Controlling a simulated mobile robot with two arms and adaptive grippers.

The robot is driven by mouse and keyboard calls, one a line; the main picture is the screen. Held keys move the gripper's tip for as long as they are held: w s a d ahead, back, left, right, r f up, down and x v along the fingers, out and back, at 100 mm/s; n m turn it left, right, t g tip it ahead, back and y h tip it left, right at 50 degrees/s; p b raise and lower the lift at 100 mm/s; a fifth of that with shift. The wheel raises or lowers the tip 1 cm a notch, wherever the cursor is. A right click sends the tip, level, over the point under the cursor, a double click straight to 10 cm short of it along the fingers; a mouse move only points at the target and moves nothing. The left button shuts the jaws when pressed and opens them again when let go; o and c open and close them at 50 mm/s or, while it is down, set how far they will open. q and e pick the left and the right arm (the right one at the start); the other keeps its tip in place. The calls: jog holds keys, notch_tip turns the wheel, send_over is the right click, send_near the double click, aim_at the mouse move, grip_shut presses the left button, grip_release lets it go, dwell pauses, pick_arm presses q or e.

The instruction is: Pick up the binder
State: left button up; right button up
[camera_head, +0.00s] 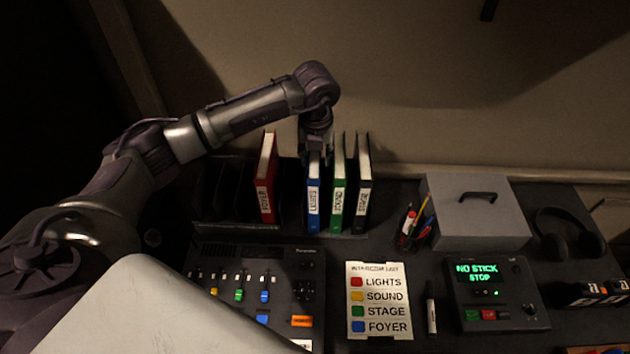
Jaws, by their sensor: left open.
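Several binders stand upright in a dark rack at the back of the desk. They are a red binder (265,188) labelled FOYER, a blue binder (313,215) that seems to read LIGHTS, a green binder (337,195) that seems to read SOUND, and a black binder (362,195) that seems to read STAGE. My left gripper (314,150) points down at the top of the blue binder, open. It hides that binder's upper end, and I cannot tell whether its fingers straddle or touch it. My right gripper is not in view.
The mixer (255,280) lies in front of the rack, beside a colour list card (378,300). A pen holder (414,230), grey box (475,212), display unit (497,293), marker (431,308) and headphones (568,236) are to the right. The wall is close behind.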

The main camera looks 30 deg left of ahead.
pick_arm(q)
jog(key=shift+f, duration=0.3)
jog(key=f, duration=0.1)
jog(key=f+p, duration=0.2)
jog(key=shift+w+a+f, duration=0.25)
jog(key=shift+w+a, duration=0.1)
jog(key=shift+w+f, duration=0.1)
jog(key=shift+f, duration=0.35)
grip_shut()
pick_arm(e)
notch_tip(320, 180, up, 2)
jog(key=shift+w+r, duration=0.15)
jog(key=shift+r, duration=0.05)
